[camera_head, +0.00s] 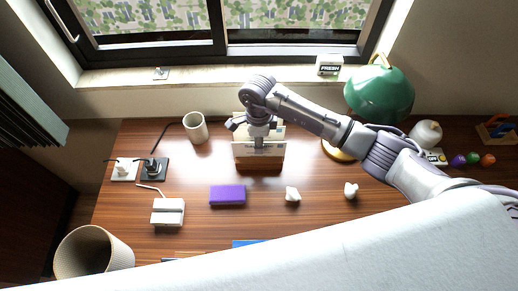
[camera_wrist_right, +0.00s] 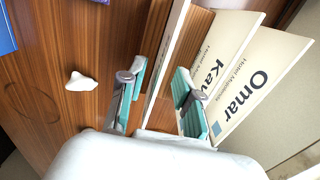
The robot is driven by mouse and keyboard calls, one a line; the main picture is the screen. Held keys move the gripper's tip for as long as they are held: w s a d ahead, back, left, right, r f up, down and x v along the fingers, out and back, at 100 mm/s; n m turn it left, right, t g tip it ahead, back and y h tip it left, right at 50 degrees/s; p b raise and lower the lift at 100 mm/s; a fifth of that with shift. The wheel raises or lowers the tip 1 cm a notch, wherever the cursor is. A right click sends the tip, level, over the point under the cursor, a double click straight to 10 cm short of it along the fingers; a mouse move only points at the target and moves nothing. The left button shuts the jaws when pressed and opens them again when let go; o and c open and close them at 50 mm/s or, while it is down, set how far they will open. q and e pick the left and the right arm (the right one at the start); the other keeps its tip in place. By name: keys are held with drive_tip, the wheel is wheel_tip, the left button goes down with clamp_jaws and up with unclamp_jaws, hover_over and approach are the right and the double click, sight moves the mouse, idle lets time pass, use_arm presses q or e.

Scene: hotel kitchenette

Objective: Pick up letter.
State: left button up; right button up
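Several white letters with printed names stand upright in a wooden holder (camera_wrist_right: 192,42) on the desk. In the head view, the front letter (camera_head: 244,150) faces me with small dark text. In the right wrist view it shows nearly edge-on (camera_wrist_right: 168,55); behind it are a letter reading "Kav..." (camera_wrist_right: 225,50) and one reading "Omar" (camera_wrist_right: 262,80). My right gripper (camera_head: 258,143) points down at the holder. In the right wrist view, its teal-padded fingers (camera_wrist_right: 158,100) are apart, one on each side of the front letter, with gaps visible. My left gripper is out of view.
A beige cup (camera_head: 195,128) stands left of the holder, and a green lamp (camera_head: 380,92) stands right. A purple box (camera_head: 227,195), white crumpled pieces (camera_head: 292,194) and a white device (camera_head: 168,212) lie in front. A bin (camera_head: 93,252) is at lower left.

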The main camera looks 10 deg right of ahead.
wheel_tip(320, 180, down, 2)
drive_tip(key=shift+s+f+p, duration=0.15)
drive_tip(key=shift+p, duration=0.15)
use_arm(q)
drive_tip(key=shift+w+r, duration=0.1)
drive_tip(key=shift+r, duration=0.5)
use_arm(e)
drive_tip(key=shift+f, duration=0.5)
clamp_jaws()
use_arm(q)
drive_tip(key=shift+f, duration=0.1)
use_arm(e)
drive_tip(key=shift+r, duration=0.2)
drive_tip(key=shift+d+r, duration=0.1)
drive_tip(key=shift+r, duration=0.2)
use_arm(q)
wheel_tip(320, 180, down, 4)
drive_tip(key=b, duration=0.4)
use_arm(e)
drive_tip(key=s+r, duration=1)
drive_tip(key=s, duration=0.1)
drive_tip(key=shift+s, duration=0.3)
